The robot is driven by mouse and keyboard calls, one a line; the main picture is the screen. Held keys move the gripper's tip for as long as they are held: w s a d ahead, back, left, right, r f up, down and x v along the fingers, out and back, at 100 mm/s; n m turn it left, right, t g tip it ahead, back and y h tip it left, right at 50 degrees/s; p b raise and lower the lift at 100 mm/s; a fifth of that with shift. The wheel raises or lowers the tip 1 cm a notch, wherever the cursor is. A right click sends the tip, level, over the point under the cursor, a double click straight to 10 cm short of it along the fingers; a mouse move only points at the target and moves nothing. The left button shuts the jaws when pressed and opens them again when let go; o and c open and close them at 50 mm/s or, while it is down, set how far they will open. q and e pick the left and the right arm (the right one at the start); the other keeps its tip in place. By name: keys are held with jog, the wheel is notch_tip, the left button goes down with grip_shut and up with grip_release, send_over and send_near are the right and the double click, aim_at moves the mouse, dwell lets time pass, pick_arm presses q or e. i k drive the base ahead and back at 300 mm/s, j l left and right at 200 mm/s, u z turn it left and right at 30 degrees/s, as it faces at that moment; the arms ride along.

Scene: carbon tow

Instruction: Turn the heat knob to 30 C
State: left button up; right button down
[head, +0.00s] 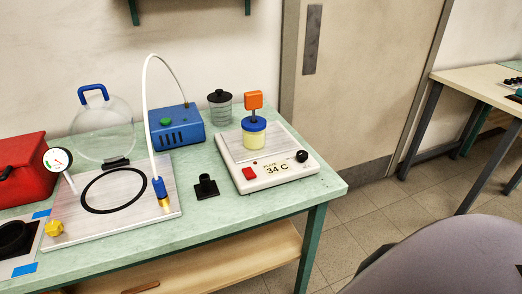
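The heat knob (302,156) is a small black knob at the right end of the front of a white hot plate (285,178). The hot plate stands near the right end of the green bench. Its display (277,169) reads "PLATE 34 C". A red button (249,174) is at the left of the same front. A jar of pale yellow contents with a blue lid (254,134) stands on the metal top, with an orange block (254,99) on a stem above it. Neither gripper is in view, and nothing touches the knob.
Left of the hot plate are a small black fitting (206,187), a blue pump box (175,127), a dark-lidded clear jar (220,108) and a metal plate (100,225) with a black ring, gauge and hose. The bench's right front corner (335,186) is clear.

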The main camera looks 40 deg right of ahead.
aim_at(302, 156)
jog(key=z, duration=1.4)
